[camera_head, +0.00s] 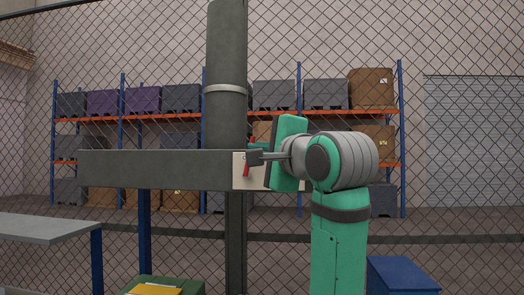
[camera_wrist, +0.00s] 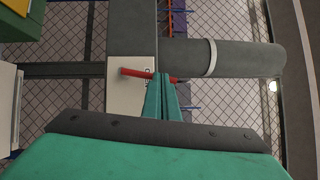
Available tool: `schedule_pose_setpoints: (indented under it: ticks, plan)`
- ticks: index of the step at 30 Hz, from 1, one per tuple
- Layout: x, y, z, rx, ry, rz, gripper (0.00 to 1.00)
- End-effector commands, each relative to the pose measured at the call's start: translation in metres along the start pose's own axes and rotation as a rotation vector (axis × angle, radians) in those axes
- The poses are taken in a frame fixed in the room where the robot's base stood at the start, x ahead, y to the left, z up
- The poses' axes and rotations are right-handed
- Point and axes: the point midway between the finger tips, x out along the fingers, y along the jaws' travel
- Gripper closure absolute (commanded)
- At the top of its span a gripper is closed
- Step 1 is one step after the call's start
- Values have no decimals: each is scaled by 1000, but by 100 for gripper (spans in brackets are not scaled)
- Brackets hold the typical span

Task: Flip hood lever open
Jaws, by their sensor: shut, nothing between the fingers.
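The red hood lever (camera_head: 246,165) is on a pale plate (camera_head: 238,183) at the right end of the grey hood (camera_head: 150,170). In the wrist view the lever (camera_wrist: 133,72) lies across the picture over the pale plate (camera_wrist: 122,98). My gripper (camera_head: 254,158) is shut and empty, with its tips right at the lever. In the wrist view the shut fingers (camera_wrist: 163,76) overlap the lever's middle, and its red end shows on both sides. I cannot tell whether they touch it. Part of the plate is hidden behind my gripper.
A round duct (camera_head: 227,120) rises from the hood. A grey table (camera_head: 45,228) stands at the left, a green box with a yellow top (camera_head: 155,290) at the bottom, and a blue box (camera_head: 402,275) at lower right. A mesh fence and loaded shelves are behind.

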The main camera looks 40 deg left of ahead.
Motion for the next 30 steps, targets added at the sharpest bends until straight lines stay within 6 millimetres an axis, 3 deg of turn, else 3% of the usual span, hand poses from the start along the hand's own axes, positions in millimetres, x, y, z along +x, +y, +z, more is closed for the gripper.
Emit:
schedule_pose_setpoints:
  ticks: [5, 10, 24, 30]
  plan:
    - [-1, 0, 0, 1, 0, 0, 100]
    - [-16, 0, -2, 1, 1, -2, 100]
    - [-108, 2, -4, -1, 1, -2, 100]
    - [-131, 3, -4, -1, 0, -1, 100]
